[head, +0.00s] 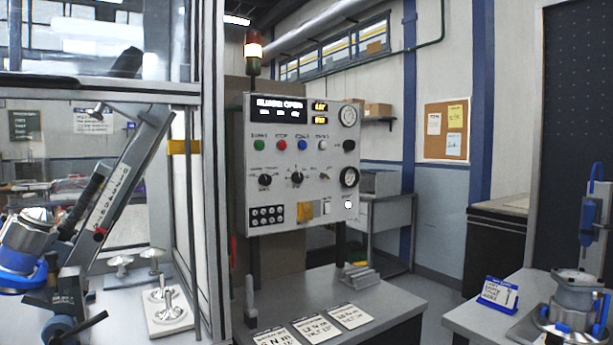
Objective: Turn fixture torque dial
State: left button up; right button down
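A grey control panel (300,165) stands in the middle, with a dark display reading roughly "GUARD OPEN" along its top. A row of black rotary knobs runs across its middle: a left knob (265,181), a centre knob (297,178) with a scale around it, and a smaller switch (325,177) at right. Their labels are too small to read, so I cannot tell which is the torque dial. Neither of my grippers is in view.
Cards with torque values (313,328) lie on the grey table (395,297) before the panel. A framed enclosure (214,170) at left holds a blue-based housing (25,245) and a slanted grey arm (130,165). Another housing (577,295) stands on the right bench.

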aim_at(297, 178)
jog(key=i+l, duration=0.15)
jog(key=i, duration=0.3)
jog(key=i+l+u, duration=0.1)
jog(key=i, duration=0.3)
